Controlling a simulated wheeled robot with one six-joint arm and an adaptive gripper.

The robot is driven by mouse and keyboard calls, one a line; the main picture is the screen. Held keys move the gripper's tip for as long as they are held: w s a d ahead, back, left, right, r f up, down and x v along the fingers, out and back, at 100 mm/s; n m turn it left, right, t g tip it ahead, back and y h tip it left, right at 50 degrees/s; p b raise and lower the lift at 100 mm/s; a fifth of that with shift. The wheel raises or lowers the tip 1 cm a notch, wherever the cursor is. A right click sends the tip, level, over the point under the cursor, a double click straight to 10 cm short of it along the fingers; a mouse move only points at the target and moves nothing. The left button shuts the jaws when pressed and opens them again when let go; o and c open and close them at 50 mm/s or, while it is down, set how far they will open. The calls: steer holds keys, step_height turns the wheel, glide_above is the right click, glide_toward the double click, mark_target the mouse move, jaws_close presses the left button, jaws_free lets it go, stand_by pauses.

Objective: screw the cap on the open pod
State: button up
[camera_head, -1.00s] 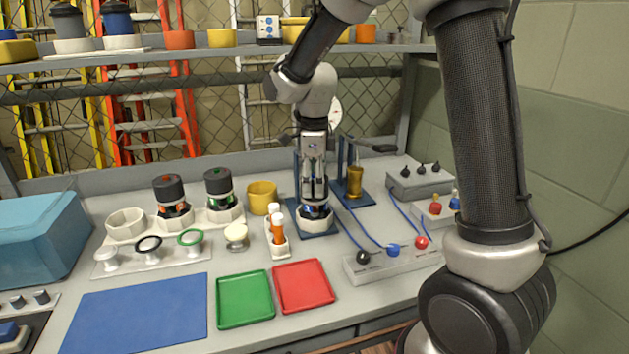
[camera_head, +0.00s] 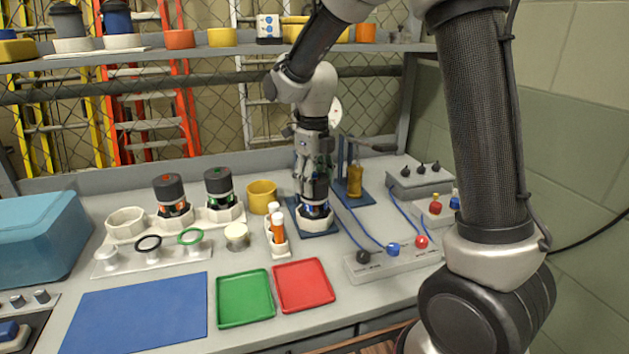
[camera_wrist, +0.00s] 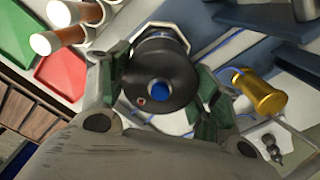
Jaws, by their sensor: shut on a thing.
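A dark round cap with a blue dot (camera_wrist: 158,82) is between the fingers of my gripper (camera_wrist: 166,75) in the wrist view. My gripper (camera_head: 315,172) is shut on this cap, with one finger at each side. In the head view the cap (camera_head: 316,189) is at the top of a pod with blue parts (camera_head: 315,209). The pod stands upright in a white faceted holder (camera_head: 316,223) on a blue base plate. The fingers partly hide the cap, and I cannot tell how tightly it sits on the pod.
Two capped pods, orange-marked (camera_head: 170,192) and green-marked (camera_head: 219,184), stand in a white rack at left. White-capped orange tubes (camera_head: 278,229) are close in front left. A gold cylinder (camera_head: 354,181) is close at right. A cabled box (camera_head: 392,260) lies front right.

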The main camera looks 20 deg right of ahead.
steer(key=o, duration=1)
steer(key=shift+o, duration=0.2)
step_height(320, 180, up, 12)
steer(key=shift+f, duration=0.2)
steer(key=d, duration=0.3)
steer(key=n+t+y, duration=0.1)
steer(key=n+y, duration=0.3)
steer(key=n, duration=0.2)
glide_above(317, 174)
steer(key=s+d, duration=0.1)
steer(key=d, duration=0.1)
step_height(317, 174, down, 4)
steer(key=shift+s+d+f, duration=0.15)
steer(key=shift+f, duration=0.05)
steer(key=shift+w+n+t, duration=0.2)
steer(key=shift+n+t, duration=0.1)
steer(key=shift+n, duration=0.3)
steer(key=shift+x, duration=3.9)
